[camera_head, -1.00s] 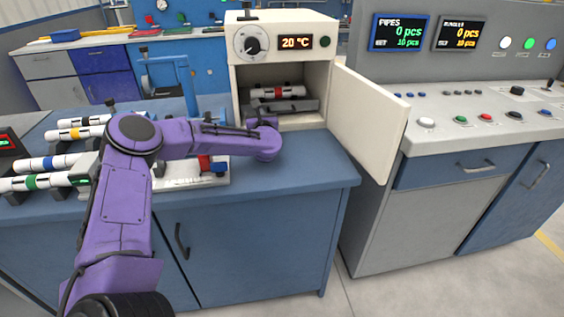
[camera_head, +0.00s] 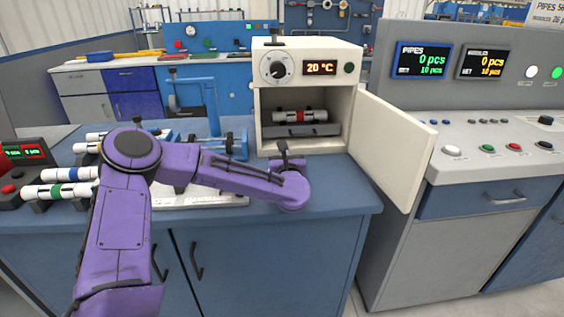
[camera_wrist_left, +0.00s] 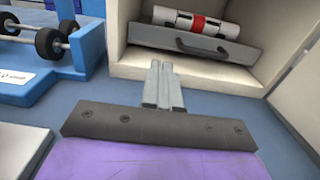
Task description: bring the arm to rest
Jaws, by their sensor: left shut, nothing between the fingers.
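My left arm (camera_head: 125,210) is purple, comes in from the left and reaches across the front of the blue bench. In the head view the gripper is hard to make out behind the wrist. In the left wrist view my left gripper (camera_wrist_left: 162,88) is shut and empty, its fingers pointing at the open oven. The white oven (camera_head: 262,110) has its door (camera_head: 390,150) swung open to the right. Inside lies a white pipe with a red band (camera_head: 300,116) on a grey tray (camera_head: 302,131); the pipe also shows in the left wrist view (camera_wrist_left: 200,23). My right gripper is not in view.
White pipes, one with a blue band (camera_head: 70,174) and one with a green band (camera_head: 62,191), lie at the left of the bench. A blue fixture (camera_head: 212,100) stands behind my arm. A grey console (camera_head: 480,150) stands at the right. The bench front right of my wrist is clear.

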